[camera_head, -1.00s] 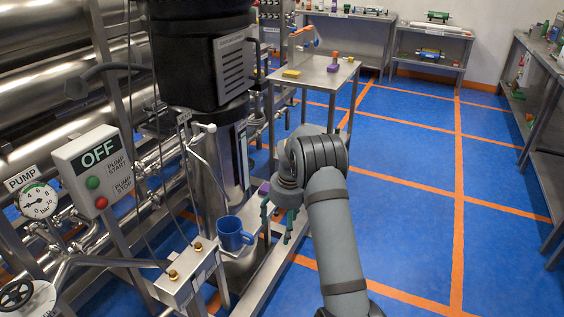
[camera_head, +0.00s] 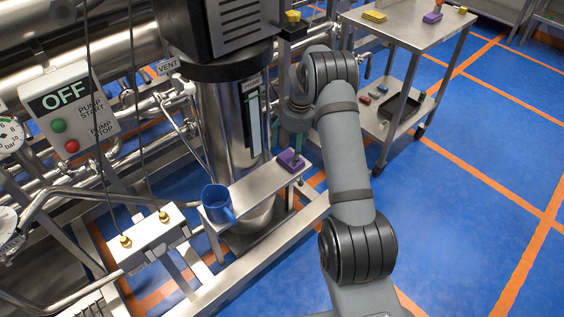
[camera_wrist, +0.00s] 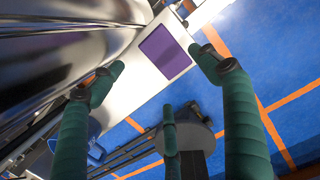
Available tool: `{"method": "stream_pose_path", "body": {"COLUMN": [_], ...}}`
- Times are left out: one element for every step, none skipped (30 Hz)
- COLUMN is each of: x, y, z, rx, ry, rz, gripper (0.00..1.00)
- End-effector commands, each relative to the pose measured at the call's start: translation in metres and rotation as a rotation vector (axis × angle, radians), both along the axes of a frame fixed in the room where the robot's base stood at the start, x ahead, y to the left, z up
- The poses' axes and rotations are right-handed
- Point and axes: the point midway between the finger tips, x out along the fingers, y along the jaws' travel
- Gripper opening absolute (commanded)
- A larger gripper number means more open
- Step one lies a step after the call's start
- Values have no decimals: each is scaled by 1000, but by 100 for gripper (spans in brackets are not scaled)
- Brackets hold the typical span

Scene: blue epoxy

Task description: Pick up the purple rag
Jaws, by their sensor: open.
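The purple rag (camera_head: 291,162) lies flat at the right end of a narrow steel shelf. In the wrist view it is a dark purple square (camera_wrist: 164,52) on bare metal, beyond my fingertips. My gripper (camera_head: 287,144) is close to the rag, and its green fingers partly overlap it in the head view. In the wrist view my gripper (camera_wrist: 162,80) has its fingers spread wide with nothing between them. I cannot tell the exact height of the fingertips above the rag.
A blue mug (camera_head: 217,203) stands on the left end of the same steel shelf (camera_head: 252,190). A large steel cylinder (camera_head: 228,120) rises directly behind it. A steel trolley (camera_head: 400,30) stands at the back right. Blue floor lies open at the right.

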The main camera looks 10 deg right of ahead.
Motion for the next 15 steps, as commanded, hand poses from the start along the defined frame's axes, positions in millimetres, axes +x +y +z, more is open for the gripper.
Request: {"method": "stream_pose_path", "body": {"x": [1,1,1,2,2,3,3,4,5,5,6,7,8,9,10], "y": [1,1,2,2,2,2,3,3,4,5,6,7,7,7,8], "z": [-7,-10,-13,-15,-16,-19,-22,-25,-31,-36,-40,-46,-51,-55,-59], "rx": [-1,0,0,0,0,0,0,1,0,0,0,0,-1,-1,0], "ry": [1,1,1,0,-1,-1,-1,0,1,1,1,2,1,1,0], "rz": [1,1,1,1,2,2,2,2,1,1,1,1,1,1,1], "gripper": [76,76,76,76,76,76,76,76,76,76,76,76,76,76,76]}}
